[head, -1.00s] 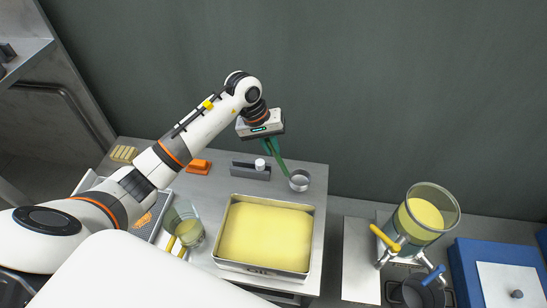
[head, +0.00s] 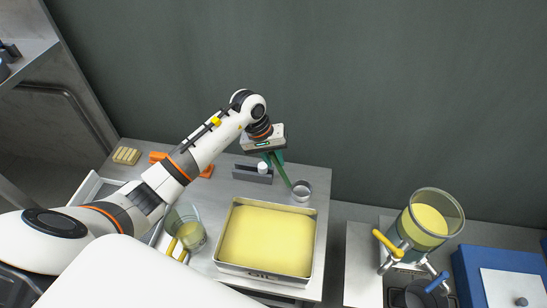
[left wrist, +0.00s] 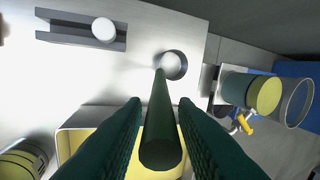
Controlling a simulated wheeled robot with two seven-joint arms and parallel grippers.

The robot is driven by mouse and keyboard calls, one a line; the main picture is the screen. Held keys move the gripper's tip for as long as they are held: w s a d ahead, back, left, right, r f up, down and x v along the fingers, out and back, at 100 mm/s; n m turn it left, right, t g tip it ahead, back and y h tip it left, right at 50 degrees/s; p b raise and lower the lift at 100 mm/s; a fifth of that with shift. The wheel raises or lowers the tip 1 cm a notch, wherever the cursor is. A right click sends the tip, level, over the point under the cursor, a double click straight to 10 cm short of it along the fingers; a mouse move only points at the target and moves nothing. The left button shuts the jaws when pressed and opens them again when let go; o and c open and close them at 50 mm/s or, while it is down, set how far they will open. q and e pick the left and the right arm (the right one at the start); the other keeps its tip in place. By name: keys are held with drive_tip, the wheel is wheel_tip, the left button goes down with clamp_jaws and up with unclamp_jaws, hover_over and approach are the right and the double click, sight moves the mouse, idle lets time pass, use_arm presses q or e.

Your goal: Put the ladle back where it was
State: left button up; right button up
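My left gripper (head: 272,158) is shut on the green handle (left wrist: 160,120) of the ladle, which runs between its dark green fingers. The handle slants down to the ladle's round metal cup (head: 302,190), above the counter's right part, behind the yellow-filled pan; the cup also shows in the left wrist view (left wrist: 172,65). I cannot tell whether the cup touches the counter. A grey slotted block (head: 246,173) with a white round knob (head: 262,167) stands left of the cup; it also shows in the left wrist view (left wrist: 62,28). My right gripper is out of view.
The metal pan (head: 314,243) of yellow liquid stands in front. A glass jug (head: 188,230) with a yellow handle is left of it. Orange pieces (head: 206,171) lie behind my arm. A tilted glass tank (head: 437,200) and blue box (head: 468,262) stand at right.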

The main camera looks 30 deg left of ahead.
use_arm(q)
drive_tip(key=shift+o, duration=0.8)
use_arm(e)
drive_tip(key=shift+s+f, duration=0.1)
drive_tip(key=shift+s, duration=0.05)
use_arm(q)
drive_tip(key=shift+r, duration=0.1)
